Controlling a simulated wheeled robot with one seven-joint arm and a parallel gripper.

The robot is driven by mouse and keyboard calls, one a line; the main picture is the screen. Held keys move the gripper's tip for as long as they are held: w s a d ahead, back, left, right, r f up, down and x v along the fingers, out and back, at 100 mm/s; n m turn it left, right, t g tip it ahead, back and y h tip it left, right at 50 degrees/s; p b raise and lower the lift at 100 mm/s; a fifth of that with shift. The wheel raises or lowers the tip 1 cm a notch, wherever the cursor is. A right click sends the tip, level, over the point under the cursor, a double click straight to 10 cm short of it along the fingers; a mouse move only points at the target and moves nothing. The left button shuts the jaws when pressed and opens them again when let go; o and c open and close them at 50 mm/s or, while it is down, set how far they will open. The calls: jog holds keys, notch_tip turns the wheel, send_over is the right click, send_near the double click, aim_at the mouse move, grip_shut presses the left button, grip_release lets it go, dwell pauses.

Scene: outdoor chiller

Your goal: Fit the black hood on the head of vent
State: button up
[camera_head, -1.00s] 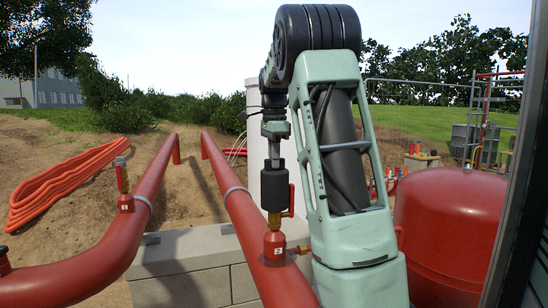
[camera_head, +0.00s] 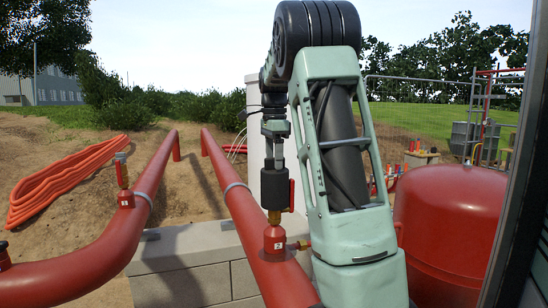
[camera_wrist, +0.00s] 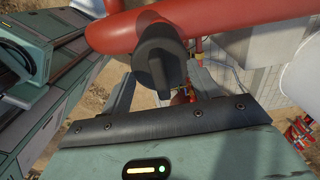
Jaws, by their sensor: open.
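The black hood (camera_head: 274,188) is a short upright cylinder over the head of the vent (camera_head: 275,236) marked 2 on the middle red pipe. Brass shows just below its lower rim, and the vent's red lever stands beside it. The covered vent head is hidden. My gripper (camera_head: 274,162) points down from above, with its fingertips at the top of the hood. In the wrist view the hood (camera_wrist: 158,55) lies between the spread fingers of my gripper (camera_wrist: 163,82). The fingers are open, and I cannot tell whether either touches the hood.
A pale block wall (camera_head: 185,275) lies under the pipes. A red tank (camera_head: 449,225) stands at right, close to my arm. Orange hoses (camera_head: 65,182) lie on the ground at left.

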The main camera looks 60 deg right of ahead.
notch_tip(320, 180, up, 7)
jog(key=p, duration=0.7)
jog(key=shift+r, duration=0.1)
notch_tip(320, 180, up, 17)
dwell(0.7)
jog(key=shift+r, duration=0.1)
